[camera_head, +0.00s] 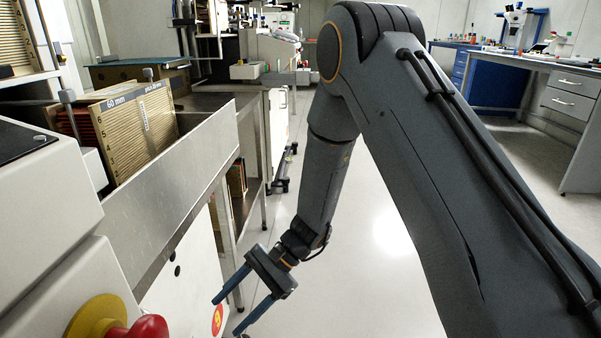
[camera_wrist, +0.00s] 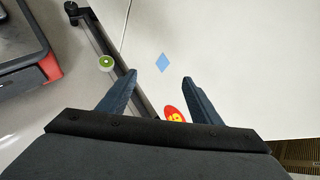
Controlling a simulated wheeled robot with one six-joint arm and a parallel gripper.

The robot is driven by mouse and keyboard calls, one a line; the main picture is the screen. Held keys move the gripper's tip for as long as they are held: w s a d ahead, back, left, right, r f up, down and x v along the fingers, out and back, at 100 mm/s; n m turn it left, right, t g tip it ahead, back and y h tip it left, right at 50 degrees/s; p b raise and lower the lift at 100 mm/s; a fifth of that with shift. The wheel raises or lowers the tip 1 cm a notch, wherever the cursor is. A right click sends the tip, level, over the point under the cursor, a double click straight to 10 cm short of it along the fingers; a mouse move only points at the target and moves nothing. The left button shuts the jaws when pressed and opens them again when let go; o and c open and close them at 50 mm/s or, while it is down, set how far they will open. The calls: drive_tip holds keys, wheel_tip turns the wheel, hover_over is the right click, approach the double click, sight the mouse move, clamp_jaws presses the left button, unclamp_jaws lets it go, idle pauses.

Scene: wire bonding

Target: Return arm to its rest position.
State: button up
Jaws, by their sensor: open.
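My gripper (camera_head: 230,312) hangs low at the end of my arm, in front of the side of the steel-topped bench in the head view. Its two blue fingers point down and to the left, spread apart with nothing between them. In the wrist view my gripper (camera_wrist: 160,84) shows both fingers open and empty. Beyond them are a pale panel with a blue diamond mark (camera_wrist: 162,62) and a red oval label (camera_wrist: 173,114). No finger visibly touches anything.
A steel bench edge (camera_head: 175,200) runs along the left, with a magazine marked 60 mm (camera_head: 135,125) on it. A red and yellow button (camera_head: 135,328) is at the lower left. A drawer workbench (camera_head: 570,95) stands at the right. Open floor (camera_head: 390,225) lies between.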

drive_tip(key=s+d+r+n+t+h, duration=0.35)
drive_tip(key=s+d+r+n, duration=0.35)
drive_tip(key=s+r, duration=0.3)
drive_tip(key=s+d+r+n+t+h, duration=0.2)
drive_tip(key=s+d+r+n+h, duration=0.2)
drive_tip(key=s+d+r+n, duration=0.65)
drive_tip(key=w+d+r+m+h+p, duration=0.1)
drive_tip(key=d+r+m+p, duration=0.4)
drive_tip(key=r+p, duration=1)
drive_tip(key=w+d+r+m+h+p, duration=0.1)
drive_tip(key=d+r+m+p, duration=0.4)
drive_tip(key=d+r+p, duration=0.7)
wheel_tip(320, 180, up, 4)
drive_tip(key=w+p, duration=0.1)
drive_tip(key=p, duration=1)
drive_tip(key=shift+a+f, duration=0.1)
drive_tip(key=shift+f, duration=0.05)
